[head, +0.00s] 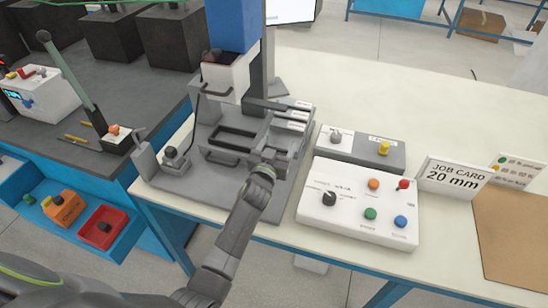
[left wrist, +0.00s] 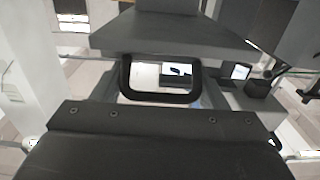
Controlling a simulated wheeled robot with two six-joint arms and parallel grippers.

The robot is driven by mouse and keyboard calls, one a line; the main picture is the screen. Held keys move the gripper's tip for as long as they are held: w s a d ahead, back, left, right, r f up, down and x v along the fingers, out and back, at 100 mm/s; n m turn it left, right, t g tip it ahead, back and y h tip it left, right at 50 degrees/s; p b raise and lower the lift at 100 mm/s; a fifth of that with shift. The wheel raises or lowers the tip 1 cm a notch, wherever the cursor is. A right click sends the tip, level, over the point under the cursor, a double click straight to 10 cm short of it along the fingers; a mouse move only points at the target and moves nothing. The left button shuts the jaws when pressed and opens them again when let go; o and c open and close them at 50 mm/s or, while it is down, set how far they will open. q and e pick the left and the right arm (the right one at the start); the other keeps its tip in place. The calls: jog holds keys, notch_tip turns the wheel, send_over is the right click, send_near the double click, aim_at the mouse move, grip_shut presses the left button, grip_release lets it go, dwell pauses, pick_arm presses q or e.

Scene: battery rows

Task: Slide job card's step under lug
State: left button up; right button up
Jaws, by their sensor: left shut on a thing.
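The job card (head: 453,177) stands on the cream bench and reads 20 mm. A grey press-like fixture (head: 225,125) stands left of it, with a blue and white upright head (head: 223,75). Its right side has stepped grey parts with small white labels (head: 298,115), too small to read. My left gripper (head: 267,166) reaches the fixture's front right and is shut on a dark handle, mostly hidden by the gripper in the head view. In the left wrist view a black loop handle (left wrist: 160,98) shows between dark grey plates. I cannot make out the lug or its contact with a step.
A white control box (head: 358,203) with coloured knobs and a grey switch box (head: 360,147) stand close right of the fixture. A brown board (head: 515,235) lies at far right. Left are a dark bench and a blue tray with coloured bins (head: 103,232). The bench behind the boxes is clear.

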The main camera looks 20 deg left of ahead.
pick_arm(q)
jog(key=shift+r, duration=0.15)
jog(key=shift+w, duration=0.1)
jog(key=o, duration=1)
jog(key=shift+d, duration=0.1)
jog(key=shift+o, duration=0.5)
jog(key=shift+w, duration=0.2)
jog(key=shift+s+p, duration=0.35)
jog(key=shift+s, duration=0.15)
jog(key=s+p, duration=0.8)
jog(key=s, duration=0.8)
jog(key=shift+s+a, duration=0.2)
jog(key=shift+a, duration=0.05)
jog(key=shift+a, duration=0.1)
